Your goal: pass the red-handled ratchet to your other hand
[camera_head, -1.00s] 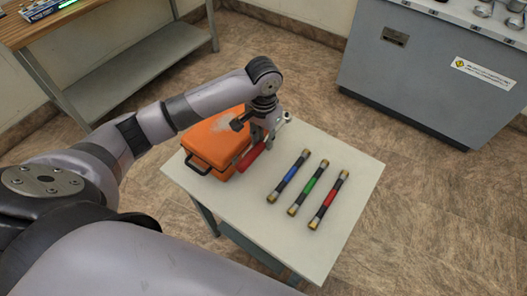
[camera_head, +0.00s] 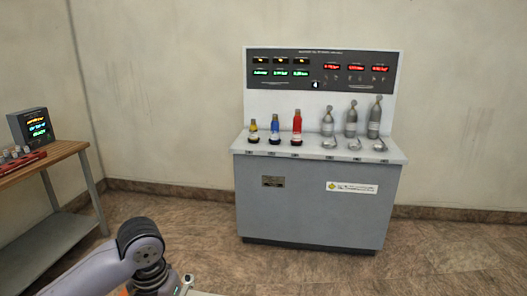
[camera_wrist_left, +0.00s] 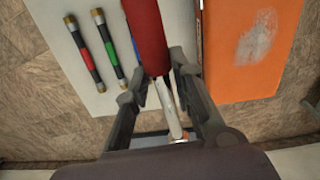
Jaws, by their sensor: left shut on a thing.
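The red-handled ratchet (camera_wrist_left: 147,38) shows in the left wrist view. Its red handle points to the top of the picture and its metal shaft runs down between the fingers. My left gripper (camera_wrist_left: 154,78) is shut on the ratchet. The small white table lies beyond it in that view; I cannot tell the height of the ratchet above it. In the head view my left arm shows at the bottom left, and its gripper is mostly cut off by the lower edge. My right gripper is in neither view.
An orange case (camera_wrist_left: 240,55) and bars with green (camera_wrist_left: 110,49) and red (camera_wrist_left: 85,50) bands lie on the white table (camera_wrist_left: 65,12).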

